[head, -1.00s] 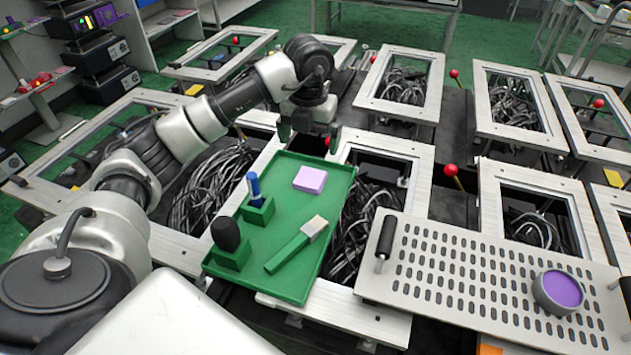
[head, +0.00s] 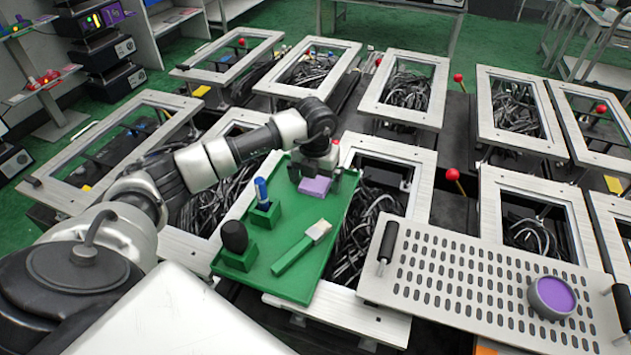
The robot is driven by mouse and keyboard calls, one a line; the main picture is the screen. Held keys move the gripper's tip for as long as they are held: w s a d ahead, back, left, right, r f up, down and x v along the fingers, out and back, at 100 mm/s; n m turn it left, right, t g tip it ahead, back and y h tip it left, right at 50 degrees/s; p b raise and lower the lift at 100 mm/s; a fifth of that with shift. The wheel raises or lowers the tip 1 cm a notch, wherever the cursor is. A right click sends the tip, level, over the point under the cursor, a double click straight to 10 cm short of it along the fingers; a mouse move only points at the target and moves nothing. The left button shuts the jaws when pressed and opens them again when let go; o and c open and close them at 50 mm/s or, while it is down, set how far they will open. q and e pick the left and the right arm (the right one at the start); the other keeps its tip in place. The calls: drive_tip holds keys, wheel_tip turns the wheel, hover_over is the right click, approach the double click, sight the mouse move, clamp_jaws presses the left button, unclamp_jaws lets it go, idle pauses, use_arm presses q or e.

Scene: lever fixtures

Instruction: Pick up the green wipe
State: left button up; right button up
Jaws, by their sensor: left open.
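A flat purple block-like wipe (head: 315,187) lies on the green tray (head: 310,268), near its far end. I make out no green wipe in the head view. My left gripper (head: 315,180) is open over the purple wipe, with one finger on each side of it as seen from here. The gripper hides the wipe's far part, and I cannot tell whether the fingers touch it. My right gripper is not in view.
The tray also holds a blue marker (head: 261,190) in a green holder, a dark rounded tool (head: 234,236) in another holder, and a green-handled brush (head: 302,247). A perforated plate (head: 450,275) with a purple-topped cup (head: 551,297) is at right. Open frames with cables surround them.

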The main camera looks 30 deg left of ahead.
use_arm(q)
drive_tip(key=shift+c, duration=0.2)
drive_tip(key=c, duration=1)
drive_tip(key=shift+c, duration=0.2)
drive_tip(key=shift+r, duration=0.1)
